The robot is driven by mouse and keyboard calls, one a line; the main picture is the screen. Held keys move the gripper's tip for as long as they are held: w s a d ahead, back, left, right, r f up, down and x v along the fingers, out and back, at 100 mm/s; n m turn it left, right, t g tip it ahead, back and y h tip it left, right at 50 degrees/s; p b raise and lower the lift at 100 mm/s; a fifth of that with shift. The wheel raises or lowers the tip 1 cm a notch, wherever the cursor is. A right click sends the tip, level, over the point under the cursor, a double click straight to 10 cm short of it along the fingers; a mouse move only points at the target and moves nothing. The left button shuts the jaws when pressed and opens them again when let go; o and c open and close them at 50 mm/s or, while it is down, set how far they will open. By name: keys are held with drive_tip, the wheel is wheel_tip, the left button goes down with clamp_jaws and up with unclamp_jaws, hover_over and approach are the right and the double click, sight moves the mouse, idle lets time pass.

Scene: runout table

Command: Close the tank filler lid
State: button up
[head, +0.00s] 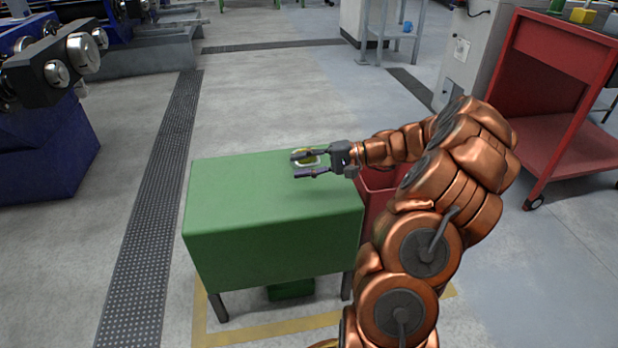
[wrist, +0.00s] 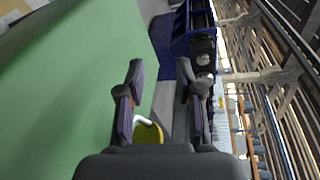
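The green tank (head: 235,215) is a box on legs in the middle of the head view. A small yellow disc with a white rim, seemingly the filler lid (head: 308,157), is on its top near the far edge. The lid also shows in the wrist view (wrist: 152,133), low between the fingers and closer to the left one, partly hidden by my gripper's body. My gripper (head: 295,164) is open and empty, reaching over the tank top from the right, its fingers around or above the lid; contact cannot be told. Its spread fingers also show in the wrist view (wrist: 160,68). The lid's tilt is unclear.
A red bin (head: 378,190) stands against the tank's right side, partly behind my arm. A red cart (head: 560,100) is farther right. Blue machinery (head: 45,150) stands at the left. The tank's left top is bare, and the floor left of it is clear.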

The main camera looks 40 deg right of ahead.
sight(309, 166)
drive_tip(key=d+f+m+t, duration=0.1)
drive_tip(key=d, duration=0.2)
drive_tip(key=d+f+t+h+b, duration=0.1)
drive_tip(key=d+f, duration=0.1)
drive_tip(key=d, duration=0.2)
drive_tip(key=d+f+m+t+b, duration=0.1)
drive_tip(key=d+f+t, duration=0.1)
drive_tip(key=d, duration=0.1)
drive_tip(key=shift+s+d+f+m, duration=0.15)
drive_tip(key=shift+d+f+m, duration=0.1)
drive_tip(key=shift+d+m, duration=0.05)
drive_tip(key=shift+b+x, duration=1.3)
drive_tip(key=shift+x, duration=2.45)
drive_tip(key=shift+c, duration=0.2)
clamp_jaws()
